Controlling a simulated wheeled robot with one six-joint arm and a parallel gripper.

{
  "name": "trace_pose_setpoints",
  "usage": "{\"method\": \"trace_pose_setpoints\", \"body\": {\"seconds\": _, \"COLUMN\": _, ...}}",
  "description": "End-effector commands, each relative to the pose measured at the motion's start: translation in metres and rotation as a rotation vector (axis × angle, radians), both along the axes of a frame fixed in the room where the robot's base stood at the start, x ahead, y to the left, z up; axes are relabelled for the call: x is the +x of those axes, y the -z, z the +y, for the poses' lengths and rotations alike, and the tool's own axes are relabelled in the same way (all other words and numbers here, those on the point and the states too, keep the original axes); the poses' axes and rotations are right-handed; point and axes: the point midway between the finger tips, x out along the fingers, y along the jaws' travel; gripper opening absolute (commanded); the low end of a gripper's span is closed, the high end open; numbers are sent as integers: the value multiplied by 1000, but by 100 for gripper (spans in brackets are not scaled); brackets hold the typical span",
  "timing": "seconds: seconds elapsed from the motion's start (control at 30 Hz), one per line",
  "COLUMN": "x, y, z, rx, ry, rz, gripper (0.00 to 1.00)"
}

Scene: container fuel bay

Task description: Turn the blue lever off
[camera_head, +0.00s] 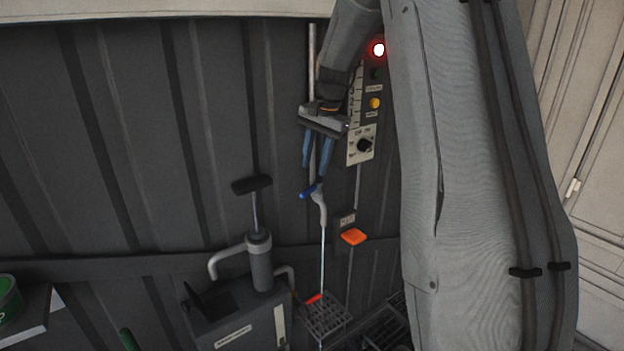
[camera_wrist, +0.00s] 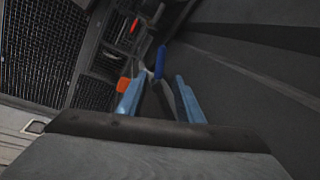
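The blue lever (camera_head: 308,191) is a short blue handle on a grey fitting at the top of a thin vertical pipe in front of the dark wall. In the wrist view the blue lever (camera_wrist: 160,62) shows just beyond the fingertips, near the middle. My gripper (camera_head: 315,170) has two blue fingers pointing down, just above the lever in the head view. In the wrist view my gripper (camera_wrist: 158,88) is open, with a gap between the fingers and the grey fitting showing through it. I cannot tell whether a finger touches the lever.
An orange lever (camera_head: 353,236) sits to the lower right. A control panel with a black knob (camera_head: 365,146), a yellow button (camera_head: 375,103) and a lit red lamp (camera_head: 378,49) is beside my gripper. A grey hand pump (camera_head: 261,262) stands at lower left.

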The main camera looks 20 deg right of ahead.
Motion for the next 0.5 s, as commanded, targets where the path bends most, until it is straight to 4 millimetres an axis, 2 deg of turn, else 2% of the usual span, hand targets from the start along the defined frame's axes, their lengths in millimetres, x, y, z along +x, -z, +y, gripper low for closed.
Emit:
{"method": "trace_pose_setpoints", "body": {"seconds": 0.3, "x": 6, "y": 46, "z": 5, "rx": 2, "ry": -1, "rz": 5, "gripper": 33}}
{"method": "trace_pose_setpoints", "body": {"seconds": 0.5, "x": 10, "y": 66, "z": 8, "rx": 0, "ry": -2, "rz": 1, "gripper": 33}}
